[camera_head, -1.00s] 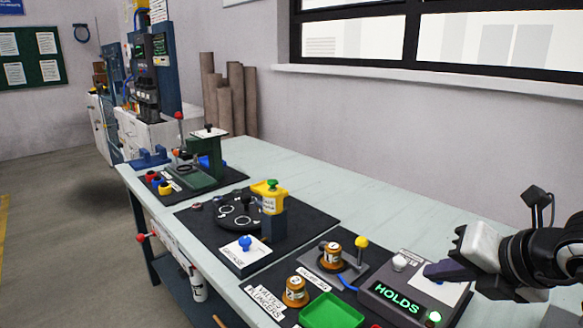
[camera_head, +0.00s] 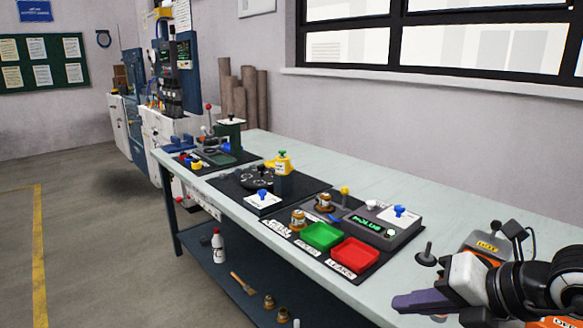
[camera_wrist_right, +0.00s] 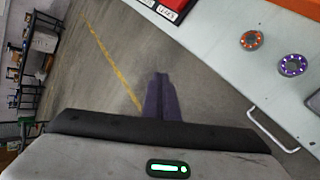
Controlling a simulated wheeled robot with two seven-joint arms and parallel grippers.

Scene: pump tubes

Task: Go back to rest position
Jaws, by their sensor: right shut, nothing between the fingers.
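My right gripper (camera_head: 424,302) shows at the lower right of the head view, over the front edge of the workbench (camera_head: 440,215). Its purple fingers are together with nothing between them. In the right wrist view the shut fingers (camera_wrist_right: 161,98) hang over the grey floor beside the bench. My left gripper is not in view.
On the bench stand a tester box with a green display (camera_head: 366,223), a green tray (camera_head: 322,236), a red tray (camera_head: 355,255), brass parts (camera_head: 325,203) and a green press (camera_head: 229,135). In the wrist view an orange disc (camera_wrist_right: 252,40) and a purple disc (camera_wrist_right: 293,65) lie near the edge.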

